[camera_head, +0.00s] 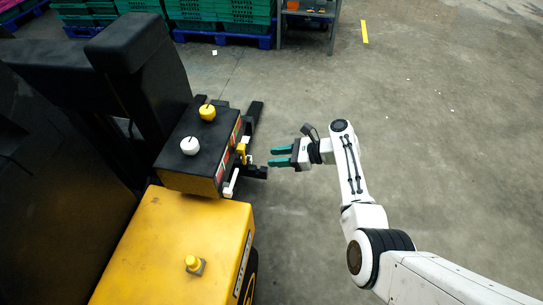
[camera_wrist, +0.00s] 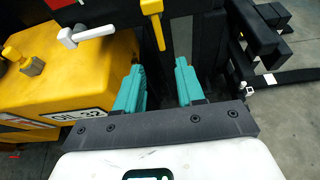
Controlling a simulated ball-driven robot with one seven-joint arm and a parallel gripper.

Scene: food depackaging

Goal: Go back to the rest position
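My gripper (camera_head: 281,157) is at the end of my white arm, in the middle of the head view. Its two teal fingers are apart with nothing between them, and they point left toward the side of a yellow and black machine (camera_head: 180,240). A gap shows between the fingertips and the machine. In the wrist view the fingers (camera_wrist: 160,80) are also spread and empty. Beyond them are a yellow lever (camera_wrist: 152,8) and a white lever (camera_wrist: 88,34) on the machine.
A white knob (camera_head: 190,146) and a yellow knob (camera_head: 208,112) sit on the machine's black top. Green crates (camera_head: 235,12) on blue pallets (camera_head: 225,39) and a metal rack (camera_head: 333,28) stand at the back. The grey floor on the right is mostly clear.

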